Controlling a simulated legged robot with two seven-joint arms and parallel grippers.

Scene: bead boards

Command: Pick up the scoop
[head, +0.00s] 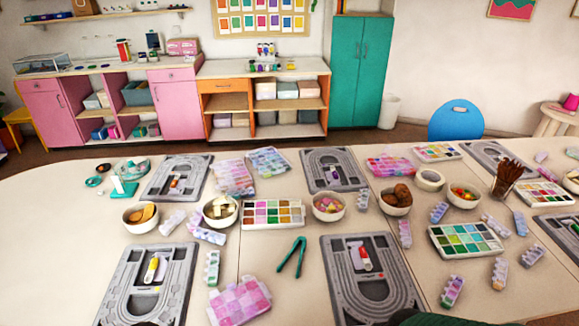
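No scoop can be made out for certain. A small yellow-and-white piece (151,269) lies in the recess of the front left grey bead board (117,303). A small red-and-white piece (365,259) lies in the front middle grey bead board (398,290). Either could be a scoop, but they are too small to tell. Green tweezers (293,256) lie open on the table between these boards. Neither of my grippers shows clearly. A dark green shape at the bottom edge is cut off, and I cannot tell what it is.
The white table (60,225) is crowded with more grey boards, bead boxes, paint-like palettes (272,214) and bowls (141,217). A brown cup of sticks (505,180) stands upright at right. The table's left end is clear. Cabinets and a blue chair (455,121) stand beyond.

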